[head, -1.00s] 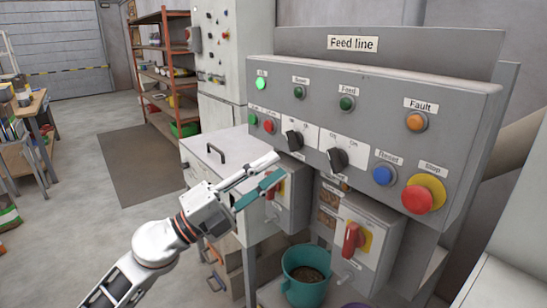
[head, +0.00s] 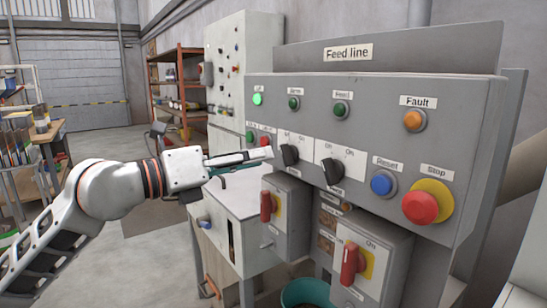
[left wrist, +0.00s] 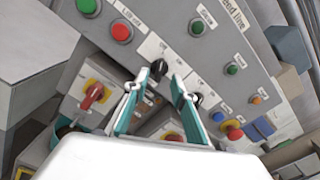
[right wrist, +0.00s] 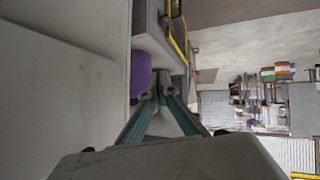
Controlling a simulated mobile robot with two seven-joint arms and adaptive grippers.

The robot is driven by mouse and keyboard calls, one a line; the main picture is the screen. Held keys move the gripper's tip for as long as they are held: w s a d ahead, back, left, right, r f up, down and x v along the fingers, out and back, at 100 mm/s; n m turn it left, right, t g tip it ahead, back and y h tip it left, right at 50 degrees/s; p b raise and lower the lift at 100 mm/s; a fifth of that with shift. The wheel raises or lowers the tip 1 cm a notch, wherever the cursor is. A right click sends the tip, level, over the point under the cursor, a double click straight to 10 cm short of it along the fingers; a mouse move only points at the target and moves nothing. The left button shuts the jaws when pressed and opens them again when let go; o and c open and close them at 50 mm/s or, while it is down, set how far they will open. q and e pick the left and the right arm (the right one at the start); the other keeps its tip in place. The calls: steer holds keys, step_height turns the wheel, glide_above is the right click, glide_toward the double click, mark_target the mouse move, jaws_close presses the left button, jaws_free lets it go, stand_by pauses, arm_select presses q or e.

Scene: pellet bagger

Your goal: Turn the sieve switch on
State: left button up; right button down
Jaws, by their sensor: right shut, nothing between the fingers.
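The feed line panel (head: 460,115) carries two black rotary switches. The left one (head: 290,155) sits below the green lamp with the blurred label that looks like "Sieve" (head: 294,103); the lamp looks dark. The other switch (head: 332,171) is to its right. My left gripper (head: 246,163) is just left of the left switch, apart from it as far as I can tell. In the left wrist view its fingers (left wrist: 155,86) are spread and empty, with the left switch (left wrist: 158,68) showing between and beyond the tips. My right gripper (right wrist: 154,92) is shut and empty, away from the panel.
A lit green lamp (head: 258,99), a blue Reset button (head: 381,184) and a red Stop button (head: 420,207) are on the panel. Two boxes with red handles (head: 267,206) (head: 351,263) stick out below. A teal bucket (head: 306,292) stands underneath. A purple object (right wrist: 140,72) is near my right gripper.

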mark_target(282, 153)
arm_select(q)
steer(key=x, duration=0.5)
steer(key=shift+d, duration=0.1)
jaws_close()
